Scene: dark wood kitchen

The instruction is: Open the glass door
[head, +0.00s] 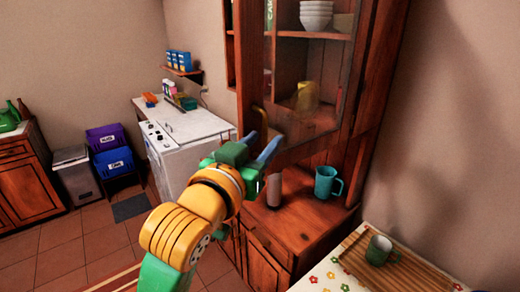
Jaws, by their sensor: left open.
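The glass door (316,62) is a wood-framed pane on the upper part of a dark wood cabinet. It appears to stand ajar, its left frame swung out from the cabinet, with a strip of inside shelf showing left of it. A curved gold handle (261,122) is on its left frame. My left gripper (258,144) is open, its blue fingers apart at the handle's lower end. I cannot tell whether they touch the handle. My right gripper is out of view.
A teal mug (327,182) and a pinkish cup (274,190) stand on the cabinet counter (300,215) below the door. White bowls (316,15) and a yellow item (306,97) are behind the glass. A table with a green mug (379,250) on a bamboo tray (410,276) is front right.

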